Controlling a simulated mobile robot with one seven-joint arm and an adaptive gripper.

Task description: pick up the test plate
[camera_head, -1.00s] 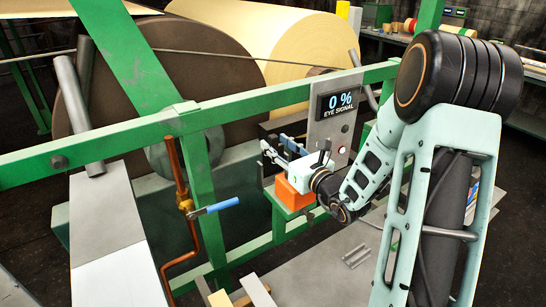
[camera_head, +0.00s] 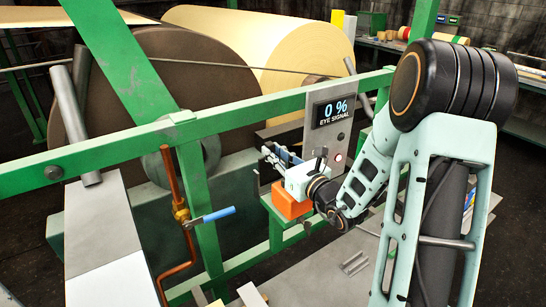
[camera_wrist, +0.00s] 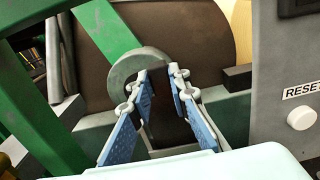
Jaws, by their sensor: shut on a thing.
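My gripper (camera_head: 266,151) is in front of the grey sensor panel, above an orange block (camera_head: 292,204). In the wrist view its two blue-padded fingers (camera_wrist: 160,72) reach forward with a narrow gap between their tips. A dark brown flat surface (camera_wrist: 172,115) shows between the fingers. It appears to be the test plate gripped at the tips, but its edges blend with the dark roll behind.
The sensor panel (camera_head: 334,135) reads 0 % and stands close right of my gripper; its RESET button (camera_wrist: 301,118) shows in the wrist view. A green rail (camera_head: 110,147) and post (camera_head: 195,185) stand left, with a blue-handled valve (camera_head: 218,214). Large rolls (camera_head: 255,50) are behind.

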